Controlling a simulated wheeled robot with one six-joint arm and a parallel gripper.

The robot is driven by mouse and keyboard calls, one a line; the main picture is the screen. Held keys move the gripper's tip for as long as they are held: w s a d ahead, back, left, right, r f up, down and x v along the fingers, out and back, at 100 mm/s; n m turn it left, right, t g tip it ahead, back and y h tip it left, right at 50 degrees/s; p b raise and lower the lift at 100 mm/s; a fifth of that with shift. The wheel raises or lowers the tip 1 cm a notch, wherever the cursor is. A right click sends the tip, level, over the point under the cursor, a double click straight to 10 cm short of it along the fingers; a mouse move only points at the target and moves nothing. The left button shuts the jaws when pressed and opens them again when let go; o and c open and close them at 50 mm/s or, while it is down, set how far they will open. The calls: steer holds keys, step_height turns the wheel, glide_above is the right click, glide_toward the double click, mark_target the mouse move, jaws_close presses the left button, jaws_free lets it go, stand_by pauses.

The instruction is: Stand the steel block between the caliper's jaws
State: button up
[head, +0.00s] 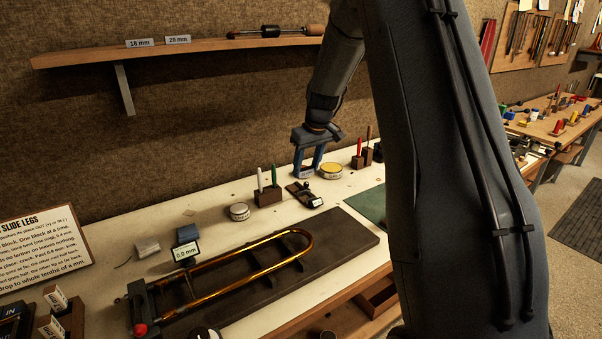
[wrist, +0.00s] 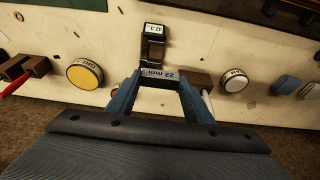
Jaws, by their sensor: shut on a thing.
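My gripper (head: 306,172) is at the back of the bench, with its two blue fingers pointing down. In the wrist view my gripper (wrist: 161,80) is shut on a small steel block (wrist: 160,73), whose visible face carries a "22 mm" label. The caliper (head: 301,192) lies on the bench, just in front of the gripper in the head view. In the wrist view the caliper (wrist: 153,46) shows just beyond the block, with its lit display at the far end. The gap between its jaws is hard to make out, and I cannot tell whether the block touches it.
A yellow-lidded tin (head: 331,171) and a dark holder (head: 366,158) stand right of the gripper. A pen block (head: 268,196) and a white tin (head: 239,212) stand left. A brass slide (head: 245,264) lies on a dark board in front. A shelf (head: 185,49) hangs above.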

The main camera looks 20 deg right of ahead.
mark_target(307, 175)
steer(key=shift+w+f+b, duration=0.55)
steer(key=shift+w+f, duration=0.15)
steer(key=shift+f, duration=0.1)
steer(key=shift+s, duration=0.15)
steer(key=shift+f+b, duration=1.1)
steer(key=shift+f, duration=1.3)
steer(key=shift+f, duration=0.1)
steer(key=shift+f+b, duration=0.85)
steer(key=shift+f, duration=0.95)
stand_by(0.4)
steer(key=o, duration=1.2)
steer(key=shift+f, duration=0.1)
